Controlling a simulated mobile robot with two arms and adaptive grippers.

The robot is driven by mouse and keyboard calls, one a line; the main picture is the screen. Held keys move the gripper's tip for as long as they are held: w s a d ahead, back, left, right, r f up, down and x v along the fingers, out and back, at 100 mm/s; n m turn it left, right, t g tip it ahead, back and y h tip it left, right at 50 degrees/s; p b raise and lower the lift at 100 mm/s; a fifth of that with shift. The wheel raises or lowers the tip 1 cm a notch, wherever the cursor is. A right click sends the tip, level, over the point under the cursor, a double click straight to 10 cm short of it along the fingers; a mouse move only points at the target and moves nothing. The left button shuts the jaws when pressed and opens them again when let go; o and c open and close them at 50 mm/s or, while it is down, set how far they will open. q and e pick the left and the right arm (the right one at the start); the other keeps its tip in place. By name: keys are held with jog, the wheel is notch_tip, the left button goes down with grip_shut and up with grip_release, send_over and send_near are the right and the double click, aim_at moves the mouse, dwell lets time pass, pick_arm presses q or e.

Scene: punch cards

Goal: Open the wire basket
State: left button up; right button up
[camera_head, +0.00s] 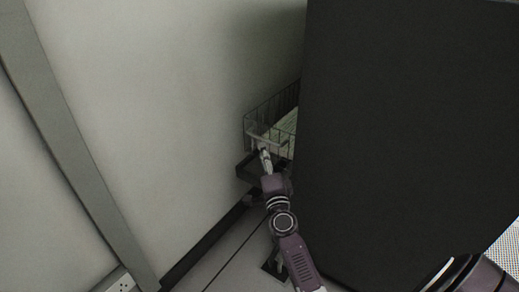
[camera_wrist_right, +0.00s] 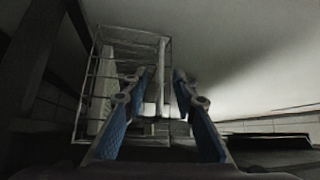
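The wire basket (camera_head: 270,109) has dark thin wires and a pale bar handle (camera_head: 263,136) across its front. It shows in the gap between the pale wall and a large black panel, which hides its right part. My right gripper (camera_head: 264,156) is at the basket's front, close to the handle. In the right wrist view the basket (camera_wrist_right: 97,85) is at the upper left and the handle (camera_wrist_right: 161,75) stands upright. The fingers (camera_wrist_right: 164,73) are apart, on either side of the handle, with a gap on the right. Contact cannot be told. My left gripper is not in view.
The black panel (camera_head: 405,130) stands close at the right of my right arm. The pale wall (camera_head: 170,110) runs along the left. A dark ledge (camera_head: 248,170) sits below the basket. A narrow strip of floor (camera_head: 225,262) is free between wall and panel.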

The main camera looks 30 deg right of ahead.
aim_at(259, 138)
jog(key=b+x, duration=0.1)
jog(key=x, duration=0.6)
jog(key=shift+w+d+r, duration=0.1)
jog(key=shift+w+d, duration=0.05)
jog(key=shift+w, duration=0.2)
jog(key=shift+c, duration=0.3)
grip_shut()
